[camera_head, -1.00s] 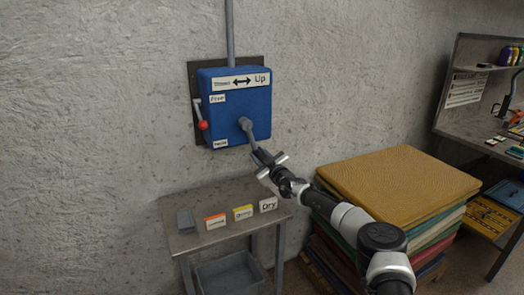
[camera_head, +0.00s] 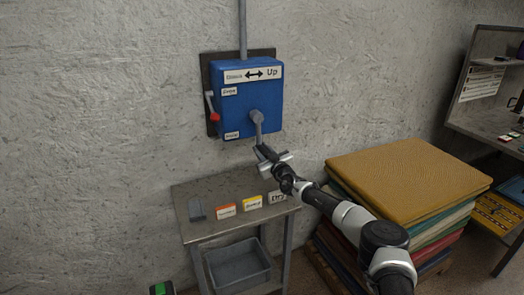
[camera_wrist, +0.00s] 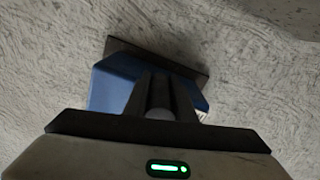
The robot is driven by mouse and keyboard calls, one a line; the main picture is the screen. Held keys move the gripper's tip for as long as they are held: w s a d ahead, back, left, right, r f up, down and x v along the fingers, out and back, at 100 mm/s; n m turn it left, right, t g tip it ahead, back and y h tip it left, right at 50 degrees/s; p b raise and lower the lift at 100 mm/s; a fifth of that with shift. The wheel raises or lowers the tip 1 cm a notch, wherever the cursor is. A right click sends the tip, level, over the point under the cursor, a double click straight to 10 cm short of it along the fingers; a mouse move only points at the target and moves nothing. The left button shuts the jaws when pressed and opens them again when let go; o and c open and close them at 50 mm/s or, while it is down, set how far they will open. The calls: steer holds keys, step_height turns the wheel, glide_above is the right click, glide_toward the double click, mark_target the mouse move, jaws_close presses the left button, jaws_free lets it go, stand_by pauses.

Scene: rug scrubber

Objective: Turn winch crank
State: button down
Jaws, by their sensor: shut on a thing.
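The winch is a blue box (camera_head: 247,98) on a dark wall plate, with a label reading "Up" and a double arrow at its top. Its grey crank (camera_head: 258,125) comes out of the box front and hangs nearly straight down. My gripper (camera_head: 263,152) is at the crank's lower end and shut on it. In the wrist view the gripper fingers (camera_wrist: 160,98) close around a rounded grey end of the crank (camera_wrist: 160,113), with the blue box (camera_wrist: 112,90) behind.
A small metal table (camera_head: 190,232) stands below the winch with several coloured label blocks on it and a grey bin (camera_head: 240,265) under it. A tall stack of folded rugs (camera_head: 405,180) stands to the right, close to my arm. A workbench (camera_head: 490,128) is at the far right.

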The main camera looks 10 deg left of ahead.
steer(key=c, duration=1.5)
jaws_free()
steer(key=shift+s+r, duration=0.1)
steer(key=shift+s+d+r+p, duration=0.2)
steer(key=shift+s+d+p, duration=0.2)
steer(key=shift+p, duration=0.25)
steer(key=p+v, duration=0.1)
steer(key=v, duration=0.4)
steer(key=p+v, duration=0.1)
steer(key=v, duration=0.5)
steer(key=p+v, duration=0.1)
steer(key=v, duration=0.4)
steer(key=shift+s+f, duration=0.25)
steer(key=shift+s, duration=0.05)
steer(key=shift+a, duration=0.1)
